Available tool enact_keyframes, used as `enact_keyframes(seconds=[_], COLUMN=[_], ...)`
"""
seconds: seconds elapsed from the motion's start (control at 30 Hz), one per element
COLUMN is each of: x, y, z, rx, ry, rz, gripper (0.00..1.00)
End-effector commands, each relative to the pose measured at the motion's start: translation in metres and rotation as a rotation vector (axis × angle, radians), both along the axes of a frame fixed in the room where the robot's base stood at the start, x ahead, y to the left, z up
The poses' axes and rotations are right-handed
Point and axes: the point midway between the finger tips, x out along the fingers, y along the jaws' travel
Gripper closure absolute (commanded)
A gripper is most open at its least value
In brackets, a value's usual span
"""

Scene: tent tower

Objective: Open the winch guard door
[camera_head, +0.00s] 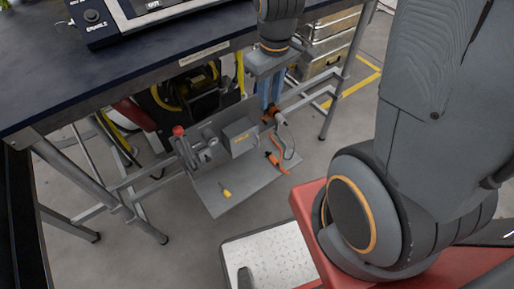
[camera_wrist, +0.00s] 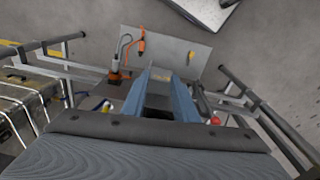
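I cannot make out for certain which part is the winch guard door. A grey box with a small yellow label (camera_head: 240,136) stands on a grey panel (camera_head: 215,187) under the workbench. A lever with a red knob (camera_head: 179,131) stands at its left. My gripper (camera_head: 268,108) hangs by the bench's front edge, above and right of the box in the head view. Its blue fingers (camera_wrist: 163,82) are apart in the wrist view, with the grey box visible beyond and between them. I see nothing held. My gripper's body hides much of the near area in the wrist view.
The dark bench top (camera_head: 120,60) and its metal rails surround the work area. An orange tool with a cable (camera_head: 275,160) and a yellow tag (camera_head: 227,193) lie at the panel. Metal cases (camera_head: 325,50) stand behind right. Bare floor lies in front.

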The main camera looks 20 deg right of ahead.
Motion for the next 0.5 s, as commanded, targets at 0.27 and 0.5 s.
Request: enact_keyframes(seconds=[0.27, 0.5], x=[0.042, 0.072], y=[0.000, -0.001], z=[-0.110, -0.189], rx=[-0.009, -0.012], ry=[0.030, 0.052], rz=[0.200, 0.364], gripper=[0.74, 0.74])
